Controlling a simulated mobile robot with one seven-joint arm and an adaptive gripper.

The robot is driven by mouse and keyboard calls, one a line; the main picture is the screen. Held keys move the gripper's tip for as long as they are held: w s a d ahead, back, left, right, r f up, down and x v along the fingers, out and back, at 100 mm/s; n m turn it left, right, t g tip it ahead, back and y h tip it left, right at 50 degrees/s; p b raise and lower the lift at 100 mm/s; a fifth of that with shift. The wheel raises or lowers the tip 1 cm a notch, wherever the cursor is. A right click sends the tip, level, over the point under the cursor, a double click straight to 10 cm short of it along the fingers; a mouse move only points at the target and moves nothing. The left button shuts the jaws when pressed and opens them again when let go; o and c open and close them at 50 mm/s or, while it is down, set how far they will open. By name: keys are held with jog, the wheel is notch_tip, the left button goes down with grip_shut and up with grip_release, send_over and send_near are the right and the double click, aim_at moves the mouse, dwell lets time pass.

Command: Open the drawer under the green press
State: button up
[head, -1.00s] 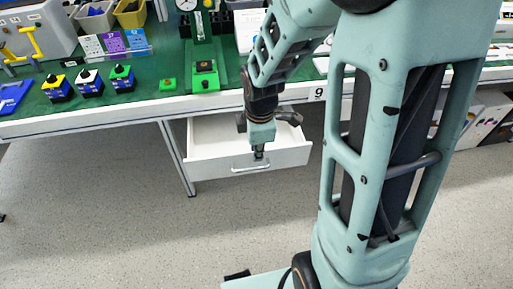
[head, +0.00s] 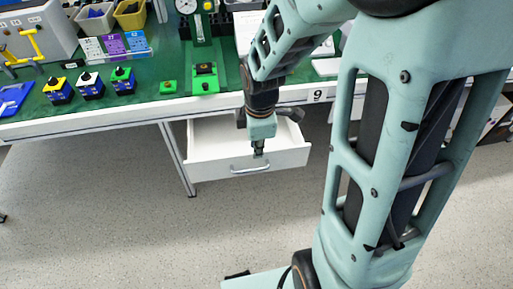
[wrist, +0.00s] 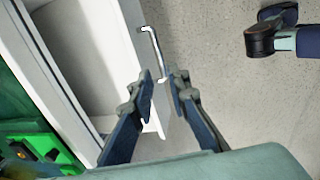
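The white drawer (head: 215,170) under the bench is pulled out, and its empty inside shows. The silver bar handle (head: 250,169) is on its front. The green press (head: 204,78) stands on the bench above it. My gripper (head: 259,151) points down at the drawer front, close to the handle. In the wrist view, the fingers of my gripper (wrist: 161,76) are apart, with floor visible between them. One end of the handle (wrist: 154,52) lies near the left fingertip, in the gap; I cannot tell whether they touch. The drawer (wrist: 95,50) shows at the left there.
The bench edge (head: 100,126) runs above the drawer, and a bench leg (head: 177,158) stands to its left. Several small switch boxes (head: 91,86) and bins (head: 130,14) sit on the green bench top.

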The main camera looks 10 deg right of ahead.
jog(key=r, duration=0.2)
jog(key=s+r, duration=0.1)
jog(key=r, duration=0.2)
jog(key=shift+r, duration=0.3)
